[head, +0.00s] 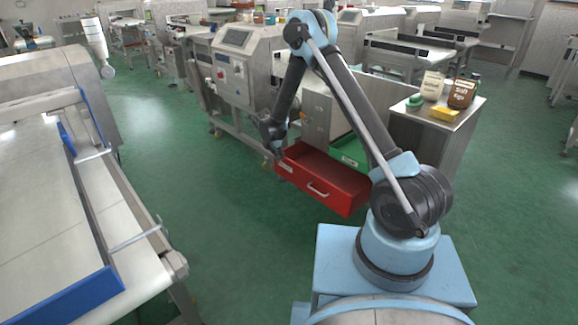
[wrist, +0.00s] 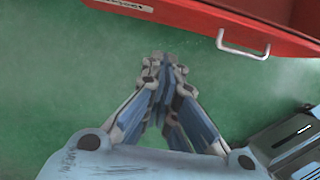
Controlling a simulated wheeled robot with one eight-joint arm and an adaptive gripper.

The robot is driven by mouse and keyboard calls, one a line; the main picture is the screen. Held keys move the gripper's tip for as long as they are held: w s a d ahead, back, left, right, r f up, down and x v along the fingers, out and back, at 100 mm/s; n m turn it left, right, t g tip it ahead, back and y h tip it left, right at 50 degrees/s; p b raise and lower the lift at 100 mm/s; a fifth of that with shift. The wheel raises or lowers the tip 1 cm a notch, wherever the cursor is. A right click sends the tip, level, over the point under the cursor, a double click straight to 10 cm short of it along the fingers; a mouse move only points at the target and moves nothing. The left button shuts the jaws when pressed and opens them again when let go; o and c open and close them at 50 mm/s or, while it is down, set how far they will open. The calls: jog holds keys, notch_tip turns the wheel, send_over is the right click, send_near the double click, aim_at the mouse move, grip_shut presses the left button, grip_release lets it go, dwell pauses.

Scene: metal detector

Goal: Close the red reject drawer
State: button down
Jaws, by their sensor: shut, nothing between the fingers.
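The red reject drawer (head: 334,192) stands pulled out from the metal detector machine, low above the green floor. Its front has a pale bar handle (head: 318,190) and a white label. In the wrist view the drawer front (wrist: 190,14) runs along the top right, with the handle (wrist: 243,46) right of centre. My gripper (head: 275,153) hangs by the drawer's left end in the head view. In the wrist view my gripper (wrist: 160,65) is shut and empty, with floor showing around its tips, apart from the handle in the picture.
A green bin (head: 350,152) sits behind the red drawer. A steel cabinet (head: 430,135) at the right carries jars, a green-lidded tub and a yellow block. A conveyor (head: 60,210) fills the left. Green floor (head: 220,230) is clear between conveyor and drawer.

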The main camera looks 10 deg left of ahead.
jog(key=w+d+f, duration=0.4)
jog(key=w+f, duration=0.2)
jog(key=f, duration=0.3)
jog(key=shift+d, duration=0.35)
jog(key=shift+w, duration=0.1)
